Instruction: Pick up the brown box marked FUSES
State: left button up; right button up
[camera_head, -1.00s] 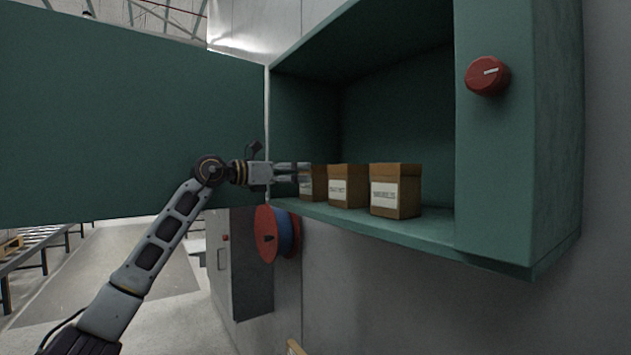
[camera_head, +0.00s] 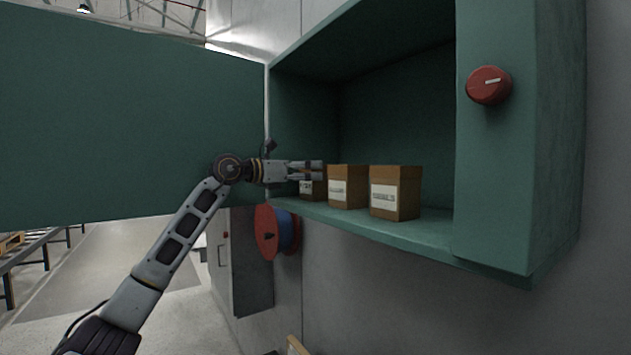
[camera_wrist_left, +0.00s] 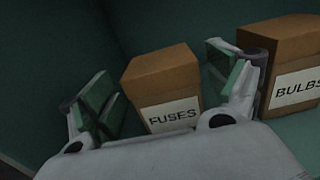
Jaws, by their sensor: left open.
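The brown FUSES box (camera_wrist_left: 165,88) stands upright on the cabinet shelf, its white label facing my left wrist camera. In the head view it is the leftmost box (camera_head: 313,190), partly hidden behind my left gripper. My left gripper (camera_head: 312,171) is open at the cabinet's left side, in front of the box's upper part. In the left wrist view its two green-padded fingers (camera_wrist_left: 165,85) are on either side of the FUSES box, with a visible gap at the left. Whether either finger touches the box cannot be told. My right gripper is not in view.
The BULBS box (camera_wrist_left: 292,75) stands close on the right of the FUSES box; the head view shows the middle box (camera_head: 347,186) and a right-hand box (camera_head: 395,192). The green cabinet (camera_head: 430,240) has an open door (camera_head: 130,120) at left and a red knob (camera_head: 489,85).

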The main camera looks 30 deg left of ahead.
pick_arm(q)
jog(key=shift+p+x, duration=0.55)
jog(key=shift+x, duration=1)
jog(key=shift+s+r, duration=0.1)
jog(key=c, duration=1.3)
jog(key=shift+r, duration=0.2)
jog(key=shift+r, duration=4.8)
